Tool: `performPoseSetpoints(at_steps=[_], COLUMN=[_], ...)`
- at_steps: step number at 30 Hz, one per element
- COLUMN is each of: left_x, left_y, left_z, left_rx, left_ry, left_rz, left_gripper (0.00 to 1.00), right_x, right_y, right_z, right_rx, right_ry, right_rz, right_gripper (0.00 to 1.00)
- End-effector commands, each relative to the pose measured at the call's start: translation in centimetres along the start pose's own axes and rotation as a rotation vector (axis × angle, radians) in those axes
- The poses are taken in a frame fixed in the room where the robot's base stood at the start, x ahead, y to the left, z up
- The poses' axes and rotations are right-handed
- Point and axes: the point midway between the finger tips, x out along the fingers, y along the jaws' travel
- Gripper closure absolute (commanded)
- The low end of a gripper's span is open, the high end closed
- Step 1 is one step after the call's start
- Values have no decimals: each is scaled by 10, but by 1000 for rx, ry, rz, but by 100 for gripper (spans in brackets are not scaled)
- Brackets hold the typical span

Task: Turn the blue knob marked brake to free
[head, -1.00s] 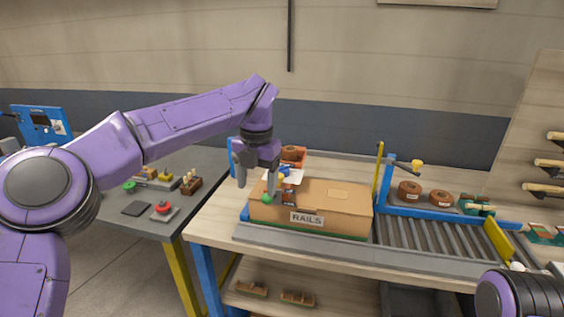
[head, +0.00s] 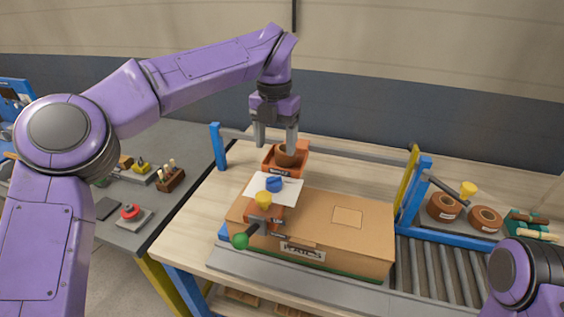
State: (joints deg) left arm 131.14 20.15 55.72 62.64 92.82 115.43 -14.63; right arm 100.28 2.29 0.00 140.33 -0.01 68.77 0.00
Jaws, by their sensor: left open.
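The blue knob (head: 275,184) sits on a white plate (head: 290,190) at the back left corner of the cardboard box marked RAILS (head: 325,230). Any marking beside the knob is too small to read. My left gripper (head: 277,146) points down with its two fingers apart and nothing between them. In the picture it is just above and behind the knob, in front of an orange bin (head: 270,160), and does not touch the knob. My right arm shows only as a purple part at the lower right; its gripper is out of view.
In front of the blue knob are a yellow knob (head: 263,200) and a lever with a green ball (head: 240,241). A blue post (head: 218,147) stands behind at left. A roller conveyor (head: 435,270) with a yellow gate lies right of the box.

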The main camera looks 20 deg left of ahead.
Motion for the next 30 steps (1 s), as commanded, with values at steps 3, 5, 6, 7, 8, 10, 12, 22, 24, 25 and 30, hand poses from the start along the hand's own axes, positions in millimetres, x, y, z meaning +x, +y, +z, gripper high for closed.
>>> performPoseSetpoints(at_steps=[3, 5, 6, 7, 8, 10, 12, 22, 24, 25, 30], left_x=[10, 21, 29, 37, 45, 62, 77, 106, 106, 106, 105], left_y=[1, 1, 2, 2, 2, 2, 2, 1, 1, 0, 0], left_z=[-5, -7, -7, -6, -5, -3, -1, 1, 1, 1, 1], left_rx=[-1, -1, -2, -3, -2, -3, -2, -1, 0, 0, 0], left_ry=[-1, -1, -1, 0, 1, 4, 4, 1, 1, 1, 1], left_rz=[0, 0, -1, -1, -1, -1, -2, -1, -1, -1, -1], left_gripper=[31, 31, 31, 31, 31, 31, 31, 31, 31, 31, 70], right_x=[-1, -1, -3, -4, -4, -8, -10, -13, -13, -13, -13], right_y=[0, 0, 1, 1, 1, 1, 1, 1, 1, 1, 1], right_z=[0, 0, 0, -1, -1, -2, -3, -5, -5, -5, -5], right_rx=[0, 0, -1, -1, -1, -1, -1, 0, 0, 0, 0], right_ry=[-1, -1, -1, -1, -2, -2, -2, -1, -1, -1, -1], right_rz=[1, 1, 1, 1, 1, 1, 1, 0, 1, 1, 1], right_gripper=[0, 0, 0, 0, 0, 0, 0, 0, 0, 0, 0])
